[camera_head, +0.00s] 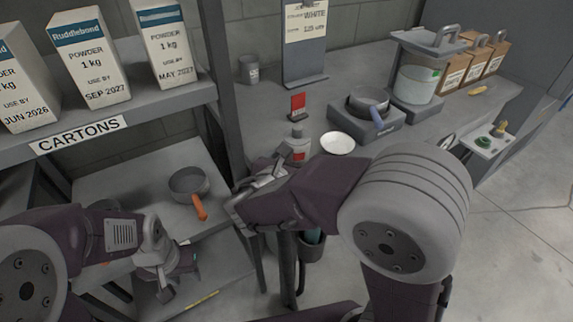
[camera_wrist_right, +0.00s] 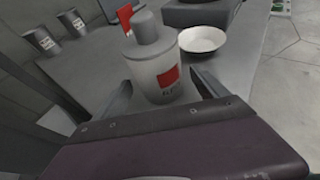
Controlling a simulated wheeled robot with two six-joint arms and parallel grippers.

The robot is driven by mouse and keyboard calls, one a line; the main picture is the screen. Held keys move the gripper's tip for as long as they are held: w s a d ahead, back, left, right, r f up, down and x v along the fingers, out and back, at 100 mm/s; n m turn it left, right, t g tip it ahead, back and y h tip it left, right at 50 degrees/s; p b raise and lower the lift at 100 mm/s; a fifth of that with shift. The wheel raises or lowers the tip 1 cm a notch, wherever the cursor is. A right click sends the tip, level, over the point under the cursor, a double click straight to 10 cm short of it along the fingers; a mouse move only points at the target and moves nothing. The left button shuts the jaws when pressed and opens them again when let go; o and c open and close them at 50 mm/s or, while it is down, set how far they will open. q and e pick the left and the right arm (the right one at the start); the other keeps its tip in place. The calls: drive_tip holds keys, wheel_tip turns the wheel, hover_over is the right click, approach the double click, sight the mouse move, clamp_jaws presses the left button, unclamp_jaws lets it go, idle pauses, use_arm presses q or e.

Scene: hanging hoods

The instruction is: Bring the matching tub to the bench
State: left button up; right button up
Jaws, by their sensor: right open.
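A pale, grey-capped tub with a red label (camera_head: 298,146) stands on the bench (camera_head: 345,75); it also shows in the right wrist view (camera_wrist_right: 158,68). My right gripper (camera_head: 262,178) is open beside it. In the wrist view the tub appears between the spread fingers (camera_wrist_right: 165,92); contact cannot be told. A hanging card (camera_head: 306,20) reads "WHITE" and "125 µm", with other lines too small. A grey tub (camera_head: 249,69) stands at the back; the wrist view shows two grey labelled tubs (camera_wrist_right: 42,41). My left gripper (camera_head: 165,275) hangs low near the shelf unit; its jaws are unclear.
A shelf marked "CARTONS" (camera_head: 80,134) holds Ruddlebond cartons (camera_head: 92,62). A pan with an orange handle (camera_head: 190,184) lies below. The bench holds a white dish (camera_head: 337,143), a pan on a grey block (camera_head: 368,100), a red card (camera_head: 298,103) and brown boxes (camera_head: 474,64).

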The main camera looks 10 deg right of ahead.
drive_tip(key=p+v, duration=0.3)
drive_tip(key=v, duration=0.8)
drive_tip(key=shift+d, duration=0.15)
